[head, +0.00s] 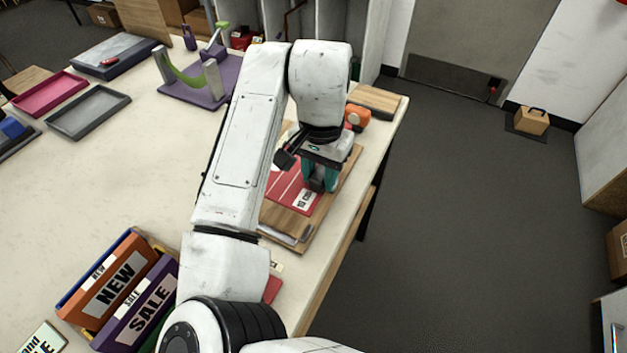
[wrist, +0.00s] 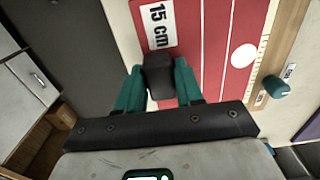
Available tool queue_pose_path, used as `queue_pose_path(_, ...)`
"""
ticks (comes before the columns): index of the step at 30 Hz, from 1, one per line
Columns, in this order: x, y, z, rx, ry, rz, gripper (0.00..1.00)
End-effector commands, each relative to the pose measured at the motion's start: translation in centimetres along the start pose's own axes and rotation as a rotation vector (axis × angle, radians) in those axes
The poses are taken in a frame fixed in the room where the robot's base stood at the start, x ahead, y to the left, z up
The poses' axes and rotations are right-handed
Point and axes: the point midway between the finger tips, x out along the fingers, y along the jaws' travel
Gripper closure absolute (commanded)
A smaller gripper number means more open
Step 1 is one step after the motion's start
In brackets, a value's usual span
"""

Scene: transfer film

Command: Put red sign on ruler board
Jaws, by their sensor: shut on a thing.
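The red sign (head: 284,190) is a flat red panel with white lines and a white label. It lies over the wooden ruler board (head: 290,220) near the table's right edge; I cannot tell whether it rests fully on it. In the wrist view the red sign (wrist: 205,45) shows a "15 cm" label and a white disc, beside the ruler board's scale (wrist: 262,60). My gripper (head: 318,178) is at the sign's right side. In the wrist view its teal fingers (wrist: 160,85) are shut on a dark grey block (wrist: 158,72), which looks like the sign's grip.
A crate of signs (head: 115,290) marked NEW and SALE stands at the lower left. Trays (head: 88,112) and a purple stand (head: 205,85) are at the back left. An orange object (head: 357,116) sits beyond my gripper. The table's middle left is clear.

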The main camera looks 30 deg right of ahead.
Motion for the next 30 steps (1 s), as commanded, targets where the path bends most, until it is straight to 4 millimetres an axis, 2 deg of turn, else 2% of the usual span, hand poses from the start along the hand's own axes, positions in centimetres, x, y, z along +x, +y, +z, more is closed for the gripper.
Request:
queue_pose_path(3, 1.4, -1.0, -0.8, 0.0, -0.001, 0.001, 0.97)
queue_pose_path(10, 2.9, -1.9, -1.5, 0.001, 0.0, 0.0, 0.97)
queue_pose_path(18, 5.8, -2.0, -1.5, 0.001, 0.0, 0.0, 0.97)
queue_pose_path(29, 6.3, -1.9, -1.5, 0.001, 0.001, 0.001, 0.97)
queue_pose_path(30, 6.2, -1.9, -1.5, 0.002, 0.001, 0.0, 0.6)
